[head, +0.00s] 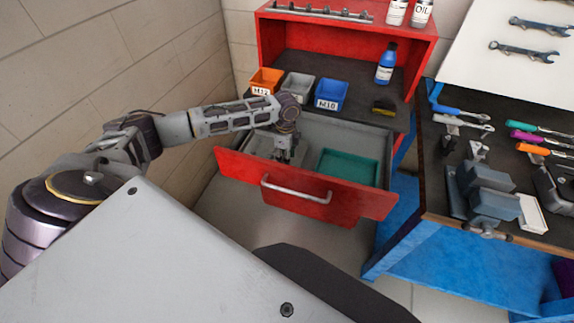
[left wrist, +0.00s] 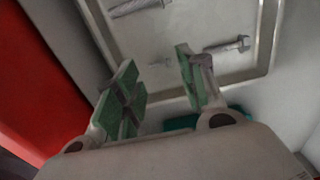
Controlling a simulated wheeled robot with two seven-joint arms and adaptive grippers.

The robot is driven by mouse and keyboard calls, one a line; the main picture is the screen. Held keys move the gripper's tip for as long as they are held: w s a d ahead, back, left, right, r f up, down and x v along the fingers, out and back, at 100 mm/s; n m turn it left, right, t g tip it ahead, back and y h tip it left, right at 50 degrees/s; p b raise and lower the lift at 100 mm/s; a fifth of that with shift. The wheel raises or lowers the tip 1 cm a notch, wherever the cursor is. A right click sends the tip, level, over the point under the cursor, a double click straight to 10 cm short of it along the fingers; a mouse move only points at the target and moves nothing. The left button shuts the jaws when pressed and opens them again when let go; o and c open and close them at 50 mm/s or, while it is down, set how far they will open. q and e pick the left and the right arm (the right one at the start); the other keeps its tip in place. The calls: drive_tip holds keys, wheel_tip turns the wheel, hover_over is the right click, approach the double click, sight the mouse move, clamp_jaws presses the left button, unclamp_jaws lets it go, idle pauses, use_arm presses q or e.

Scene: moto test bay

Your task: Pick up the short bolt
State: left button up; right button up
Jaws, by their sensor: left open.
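My left gripper (head: 283,157) points down into the open red drawer (head: 300,194). In the left wrist view its two green-padded fingers (left wrist: 157,72) are apart, with nothing held between them. A pale metal tray (left wrist: 262,62) lies in the drawer beyond the fingertips. On it lie a very small bolt (left wrist: 160,62), seen between the fingertips, a bolt with a hex head (left wrist: 229,45) to the right, and a longer bolt (left wrist: 135,6) at the upper left, cut by the frame. The small one looks the shortest. The bolts cannot be made out in the head view.
A teal mat or tray (head: 348,168) lies in the drawer's right part. The drawer's walls surround the gripper. Orange (head: 266,80), grey (head: 298,86) and blue (head: 331,92) bins and a blue bottle (head: 386,62) stand on the shelf above. A workbench (head: 437,190) with tools is at right.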

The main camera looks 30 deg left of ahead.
use_arm(q)
wheel_tip(320, 180, down, 3)
drive_tip(key=shift+d+f, duration=0.1)
drive_tip(key=shift+d, duration=0.05)
drive_tip(key=c, duration=0.5)
clamp_jaws()
use_arm(e)
drive_tip(key=shift+s+a+r, duration=0.1)
drive_tip(key=shift+s+a, duration=0.05)
drive_tip(key=shift+a, duration=0.75)
